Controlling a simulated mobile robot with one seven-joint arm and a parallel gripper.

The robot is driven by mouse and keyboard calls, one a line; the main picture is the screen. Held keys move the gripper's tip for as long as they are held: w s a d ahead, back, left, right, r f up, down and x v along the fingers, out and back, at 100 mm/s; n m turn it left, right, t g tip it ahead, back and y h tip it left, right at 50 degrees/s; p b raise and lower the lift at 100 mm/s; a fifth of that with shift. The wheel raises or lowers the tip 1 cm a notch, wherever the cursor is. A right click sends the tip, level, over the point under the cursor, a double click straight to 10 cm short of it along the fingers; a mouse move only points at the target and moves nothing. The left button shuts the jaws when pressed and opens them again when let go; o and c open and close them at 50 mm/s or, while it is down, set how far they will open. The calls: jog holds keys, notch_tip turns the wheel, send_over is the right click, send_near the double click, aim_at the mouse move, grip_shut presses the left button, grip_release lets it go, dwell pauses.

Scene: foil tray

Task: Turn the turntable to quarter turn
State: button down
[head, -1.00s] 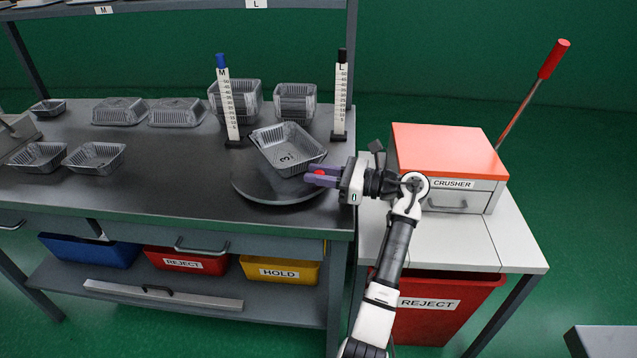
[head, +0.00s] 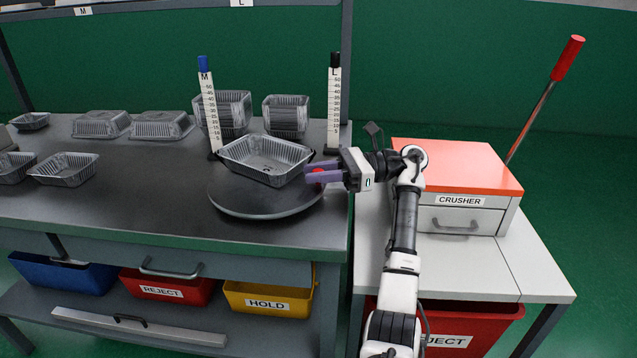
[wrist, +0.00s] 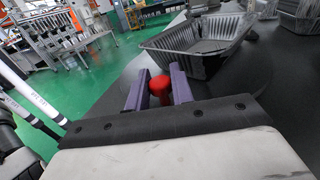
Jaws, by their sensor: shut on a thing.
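The turntable (head: 262,208) is a dark round disc on the bench, near its right end. A foil tray (head: 266,158) sits on it, upright and open at the top; it also shows in the wrist view (wrist: 197,45). A red knob (wrist: 160,88) stands at the turntable's right rim. My gripper (head: 318,175) reaches in from the right with its purple fingers around the knob. In the wrist view the fingers (wrist: 158,90) are shut on the knob, one on each side. The knob's base is hidden.
Two marked posts, M (head: 210,110) and L (head: 334,105), stand behind the turntable, near stacked foil trays (head: 286,115). More trays (head: 64,169) lie at the left. The crusher (head: 457,190) stands right of my gripper. Bare bench lies left of the turntable.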

jog(key=shift+w+d+n+g+b, duration=0.1)
jog(key=shift+w+n+g+b, duration=0.35)
jog(key=shift+g+b, duration=0.15)
jog(key=c, duration=1.6)
grip_release()
jog(key=shift+b+v, duration=0.85)
jog(key=shift+v, duration=2.9)
jog(key=shift+w+r, duration=0.15)
